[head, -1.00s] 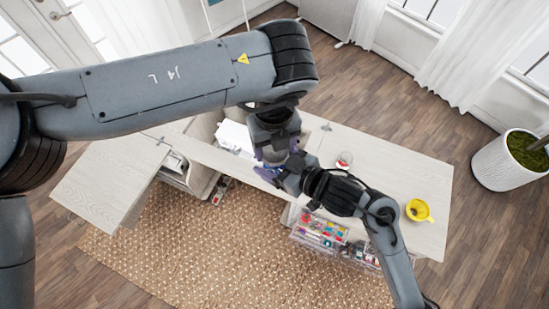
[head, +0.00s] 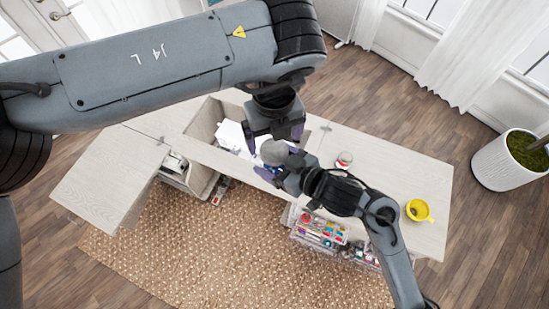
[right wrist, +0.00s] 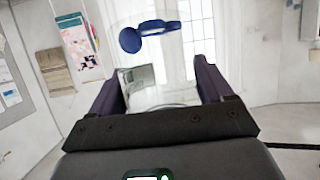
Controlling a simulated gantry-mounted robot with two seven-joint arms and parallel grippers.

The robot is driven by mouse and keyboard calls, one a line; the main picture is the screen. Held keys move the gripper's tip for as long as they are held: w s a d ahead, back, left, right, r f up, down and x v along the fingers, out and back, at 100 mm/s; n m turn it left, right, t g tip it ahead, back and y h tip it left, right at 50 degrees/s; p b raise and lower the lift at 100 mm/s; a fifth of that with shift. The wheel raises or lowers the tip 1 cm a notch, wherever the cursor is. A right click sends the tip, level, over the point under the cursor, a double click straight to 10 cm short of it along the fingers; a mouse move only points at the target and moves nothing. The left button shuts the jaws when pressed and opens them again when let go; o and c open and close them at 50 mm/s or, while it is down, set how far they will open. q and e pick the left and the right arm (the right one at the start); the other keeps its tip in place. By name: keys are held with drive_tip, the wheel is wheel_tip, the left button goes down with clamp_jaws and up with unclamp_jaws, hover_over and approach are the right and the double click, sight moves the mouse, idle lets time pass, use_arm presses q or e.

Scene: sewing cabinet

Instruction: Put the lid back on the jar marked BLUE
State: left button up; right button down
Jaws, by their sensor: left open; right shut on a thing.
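My right gripper (head: 274,174) is shut on a jar with blue contents (head: 270,169), held above the cabinet near its open well. In the right wrist view the jar looks clear (right wrist: 150,92), with blue pieces (right wrist: 150,28) inside, between the fingers. A round grey disc, seemingly the lid (head: 274,152), covers the jar's top in the head view; I cannot tell how well it is seated. My left gripper (head: 273,138) is open just beyond and above the disc, its fingers apart around it. I cannot read any marking on the jar.
A small jar with red and white (head: 344,160) stands on the cabinet top (head: 385,178), with a yellow cup (head: 418,210) farther right. An open well with white items (head: 232,137) lies left of the grippers. Clear bins of supplies (head: 320,232) are at the front.

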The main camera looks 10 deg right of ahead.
sight(274, 150)
use_arm(q)
drive_tip(key=shift+r, duration=0.25)
drive_tip(key=shift+c, duration=0.2)
drive_tip(key=shift+r, duration=1.75)
drive_tip(key=shift+f, duration=0.1)
drive_tip(key=shift+f, duration=3.95)
drive_tip(key=c, duration=1.1)
